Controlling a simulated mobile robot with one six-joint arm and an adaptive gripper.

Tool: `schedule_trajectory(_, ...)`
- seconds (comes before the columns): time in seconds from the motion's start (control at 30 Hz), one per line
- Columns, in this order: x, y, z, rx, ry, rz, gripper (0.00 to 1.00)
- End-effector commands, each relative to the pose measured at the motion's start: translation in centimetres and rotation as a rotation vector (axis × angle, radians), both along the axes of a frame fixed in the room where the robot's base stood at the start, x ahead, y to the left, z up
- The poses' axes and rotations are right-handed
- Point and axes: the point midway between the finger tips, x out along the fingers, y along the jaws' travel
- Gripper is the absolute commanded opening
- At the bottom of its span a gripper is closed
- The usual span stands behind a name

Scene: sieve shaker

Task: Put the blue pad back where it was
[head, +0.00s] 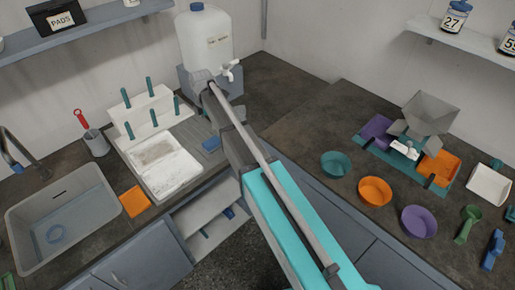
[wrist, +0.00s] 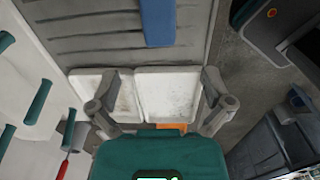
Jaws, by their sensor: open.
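A blue pad (wrist: 157,22) lies on a grey ribbed board (wrist: 95,35) in the wrist view, cut off by the top edge. In the head view a small blue piece (head: 211,143), apparently the same pad, lies right of the white trays. My gripper (wrist: 158,98) is open, with its two fingers apart over the white trays (wrist: 168,90) and nothing between them. The pad lies beyond the fingertips, apart from them. In the head view my arm hides part of the counter near the pad.
An orange pad (head: 135,201) lies beside the sink (head: 60,232). A rack with green pegs (head: 150,108) stands behind the white trays. A white water container (head: 205,38) stands at the back. A box labelled PADS (head: 61,21) sits on the shelf. Bowls (head: 375,190) stand at right.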

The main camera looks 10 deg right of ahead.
Motion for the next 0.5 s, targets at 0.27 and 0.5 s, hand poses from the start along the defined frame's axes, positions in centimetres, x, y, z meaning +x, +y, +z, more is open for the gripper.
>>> schedule_trajectory(0.27,-3.0,-3.6,0.0,0.001,0.003,-0.239,1.00)
schedule_trajectory(0.5,-7.7,-8.8,0.0,0.003,0.007,-0.649,1.00)
